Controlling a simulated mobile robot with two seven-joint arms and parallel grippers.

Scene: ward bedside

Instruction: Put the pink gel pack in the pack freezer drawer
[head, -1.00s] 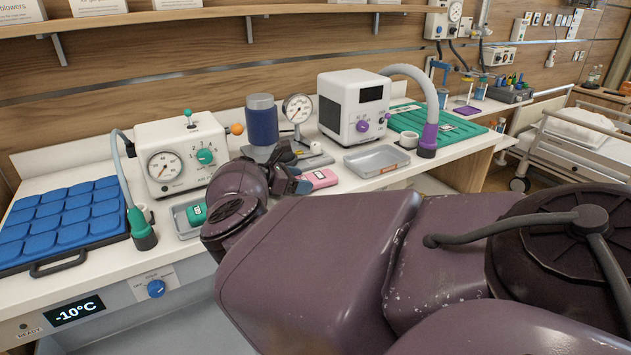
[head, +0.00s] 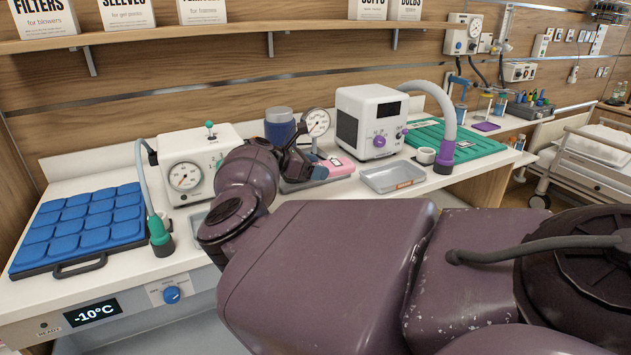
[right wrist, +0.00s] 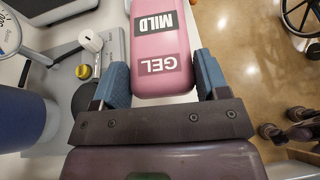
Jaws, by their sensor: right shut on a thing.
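The pink gel pack (head: 342,166) shows near the middle of the head view, partly behind my right gripper. In the right wrist view the pink pack (right wrist: 160,48) is labelled GEL and MILD and sits between the blue finger pads. My right gripper (right wrist: 164,80) is shut on it and holds it above the counter. My right gripper (head: 322,169) is partly hidden by its own wrist in the head view. The pack freezer front, with a -10°C display (head: 93,312) and blue knob (head: 171,294), is at lower left; I cannot tell whether its drawer is open. My left gripper is not in view.
A blue padded mat (head: 80,232) and a white gauge unit (head: 192,170) stand on the counter at left. A white blower (head: 370,120), a steel tray (head: 392,178) and a green mat (head: 455,142) are at right. My arm covers the counter's front middle.

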